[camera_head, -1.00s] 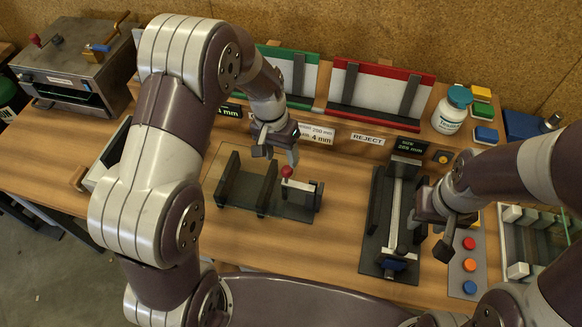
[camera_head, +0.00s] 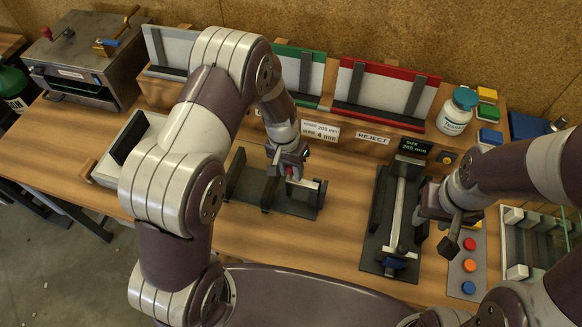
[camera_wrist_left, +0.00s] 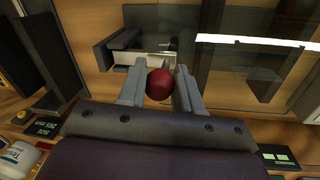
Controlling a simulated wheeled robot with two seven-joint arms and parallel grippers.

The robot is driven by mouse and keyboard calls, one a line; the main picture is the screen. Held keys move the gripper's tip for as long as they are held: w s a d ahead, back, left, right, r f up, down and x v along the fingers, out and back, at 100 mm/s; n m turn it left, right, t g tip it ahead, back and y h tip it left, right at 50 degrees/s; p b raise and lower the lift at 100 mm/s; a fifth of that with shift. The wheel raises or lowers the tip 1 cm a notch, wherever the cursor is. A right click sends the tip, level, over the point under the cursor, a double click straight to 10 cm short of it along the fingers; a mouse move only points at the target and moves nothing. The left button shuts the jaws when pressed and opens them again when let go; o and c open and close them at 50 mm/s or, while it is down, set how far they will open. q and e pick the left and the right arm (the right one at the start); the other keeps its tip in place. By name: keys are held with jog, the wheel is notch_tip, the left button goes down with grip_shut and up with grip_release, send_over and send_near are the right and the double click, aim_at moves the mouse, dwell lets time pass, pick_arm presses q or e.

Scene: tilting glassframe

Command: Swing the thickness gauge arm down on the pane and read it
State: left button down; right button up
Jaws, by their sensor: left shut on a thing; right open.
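The thickness gauge has a dark base (camera_head: 296,205) with upright brackets, left of the table's middle in the head view. Its arm ends in a red ball knob (camera_wrist_left: 159,84), seen clearly in the left wrist view. My left gripper (camera_head: 290,172) is shut on this knob, one finger on each side; in the head view the fingers largely hide it. A transparent sheet with a bright edge (camera_wrist_left: 258,41), apparently the pane, lies beyond the fingers in the left wrist view. My right gripper (camera_head: 435,232) is open and empty beside the size-measuring fixture (camera_head: 375,245).
Green (camera_head: 300,53) and red (camera_head: 388,68) bins stand along the back. A button panel (camera_head: 466,285) and a rack of panes (camera_head: 535,245) are at the right. A white bottle (camera_head: 455,115) is at the back right. Bare tabletop (camera_head: 335,235) separates the gauge and fixture.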

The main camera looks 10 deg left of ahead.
aim_at(303, 183)
pick_arm(q)
jog(key=shift+d+r, duration=0.75)
jog(key=shift+d, duration=0.2)
jog(key=shift+s+d+r, duration=0.1)
jog(key=shift+d+r, duration=0.15)
jog(key=shift+d, duration=0.1)
jog(key=c, duration=1)
grip_release()
jog(key=shift+d, duration=0.1)
jog(key=shift+o, duration=1.1)
jog(key=shift+d, duration=0.3)
pick_arm(e)
jog(key=shift+s, duration=0.1)
